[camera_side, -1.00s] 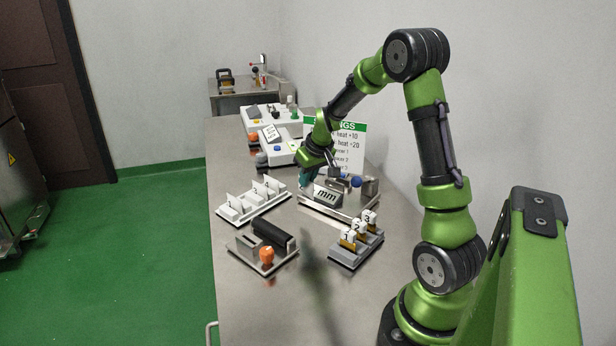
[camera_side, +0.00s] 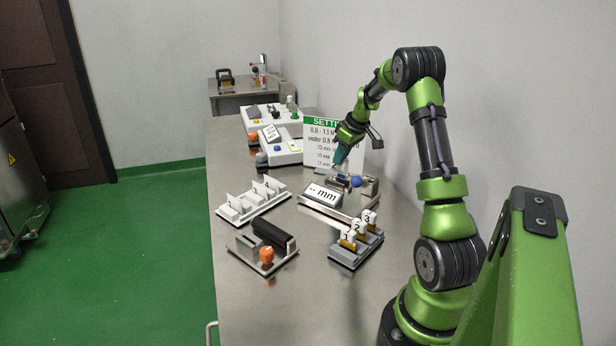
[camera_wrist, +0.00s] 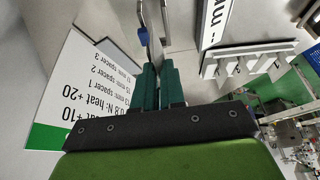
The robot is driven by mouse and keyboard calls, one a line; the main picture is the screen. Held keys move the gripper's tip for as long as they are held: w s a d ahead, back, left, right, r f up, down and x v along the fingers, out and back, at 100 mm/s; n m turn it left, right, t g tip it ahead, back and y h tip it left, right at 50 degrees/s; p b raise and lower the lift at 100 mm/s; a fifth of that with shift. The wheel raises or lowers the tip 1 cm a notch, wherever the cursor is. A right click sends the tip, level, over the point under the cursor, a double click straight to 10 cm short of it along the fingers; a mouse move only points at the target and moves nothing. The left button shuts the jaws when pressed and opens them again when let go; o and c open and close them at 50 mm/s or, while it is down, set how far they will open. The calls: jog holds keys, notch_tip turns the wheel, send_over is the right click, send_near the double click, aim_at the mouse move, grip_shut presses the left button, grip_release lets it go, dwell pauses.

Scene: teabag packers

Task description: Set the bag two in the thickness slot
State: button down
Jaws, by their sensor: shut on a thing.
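The thickness gauge (camera_side: 322,195) stands on the table with a sloped display reading "-- mm", a blue knob (camera_side: 356,181) and upright metal parts forming its slot. The gauge's metal plates (camera_wrist: 153,22) show beyond the fingertips. The white bag rack (camera_side: 252,204) is left of the gauge.
A grey holder (camera_side: 356,251) with spacers 1, 2 and 3 stands in front of the gauge. A fixture with a black roller and orange knob (camera_side: 266,255) is front left. The settings sign (camera_side: 335,146) stands close behind my gripper. White machines (camera_side: 280,150) are farther back.

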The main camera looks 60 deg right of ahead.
aim_at(338, 173)
jog(key=shift+f, duration=2.25)
jog(key=shift+f, duration=0.15)
jog(key=c, duration=1.2)
grip_release()
